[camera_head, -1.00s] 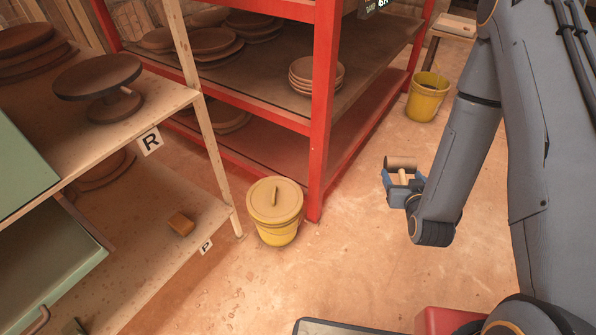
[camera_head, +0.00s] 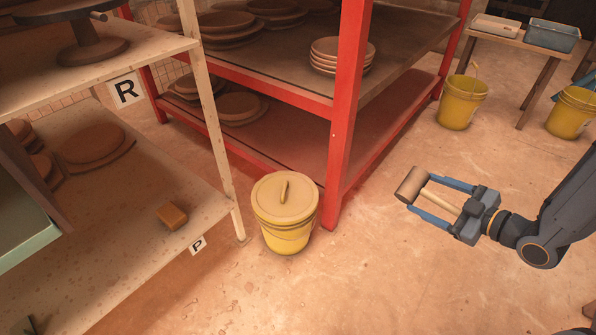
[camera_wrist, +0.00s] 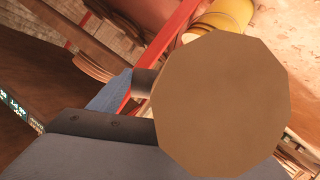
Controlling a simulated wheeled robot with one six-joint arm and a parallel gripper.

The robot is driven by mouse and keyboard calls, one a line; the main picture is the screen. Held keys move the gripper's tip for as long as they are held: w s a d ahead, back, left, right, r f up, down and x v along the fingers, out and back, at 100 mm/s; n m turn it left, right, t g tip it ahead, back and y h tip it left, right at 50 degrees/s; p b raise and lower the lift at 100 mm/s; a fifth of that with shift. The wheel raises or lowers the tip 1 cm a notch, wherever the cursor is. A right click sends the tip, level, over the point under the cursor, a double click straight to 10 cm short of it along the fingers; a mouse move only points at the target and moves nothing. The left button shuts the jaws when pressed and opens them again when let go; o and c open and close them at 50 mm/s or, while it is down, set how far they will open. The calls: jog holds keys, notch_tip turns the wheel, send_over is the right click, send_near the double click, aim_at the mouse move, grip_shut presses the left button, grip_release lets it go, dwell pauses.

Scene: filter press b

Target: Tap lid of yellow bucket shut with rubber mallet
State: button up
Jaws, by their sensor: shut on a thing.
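The yellow bucket (camera_head: 287,238) stands on the floor at the foot of the red rack's front post. Its tan lid (camera_head: 270,203), with a bar handle on top, lies over the rim; I cannot tell whether it is fully seated. My gripper (camera_head: 428,194) is shut on the rubber mallet, whose pale handle (camera_head: 441,201) runs between the blue fingers. The mallet's brown head (camera_head: 411,185) sticks out past the fingertips, to the right of the bucket and apart from it. In the wrist view the mallet head's round face (camera_wrist: 222,105) hides much of the scene.
The red rack (camera_head: 344,110) holds stacked clay plates behind the bucket. Two open yellow buckets (camera_head: 461,104) (camera_head: 571,115) stand at back right. The floor between bucket and mallet is clear.

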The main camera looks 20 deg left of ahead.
jog(key=shift+f+n+g+y+b, duration=0.3)
jog(key=shift+f+n+y+b, duration=0.1)
jog(key=shift+f+n+b, duration=0.3)
jog(key=w+a+f+n+g+y+b, duration=0.1)
jog(key=w+a+f+n+y+b, duration=0.1)
jog(key=w+a+f+n, duration=0.25)
jog(key=w+a+f+n+g+y+b, duration=0.1)
jog(key=w+a+f+n+b, duration=0.15)
jog(key=a+n, duration=0.4)
jog(key=w+a+n+g+y, duration=0.1)
jog(key=w+a+n+y, duration=0.15)
jog(key=a, duration=1.15)
jog(key=w+a+n+y, duration=0.1)
jog(key=w+a+n, duration=0.15)
jog(key=a, duration=1.15)
jog(key=shift+m+h, duration=0.25)
jog(key=shift+m, duration=0.25)
jog(key=shift+w+d+f+b, duration=0.15)
jog(key=shift+f+b, duration=1.1)
jog(key=shift+f, duration=0.75)
jog(key=shift+w+f+b, duration=0.1)
jog(key=shift+f+b, duration=1.1)
jog(key=shift+f, duration=0.8)
jog(key=shift+f, duration=0.2)
jog(key=shift+r+p, duration=0.45)
jog(key=shift+r, duration=0.3)
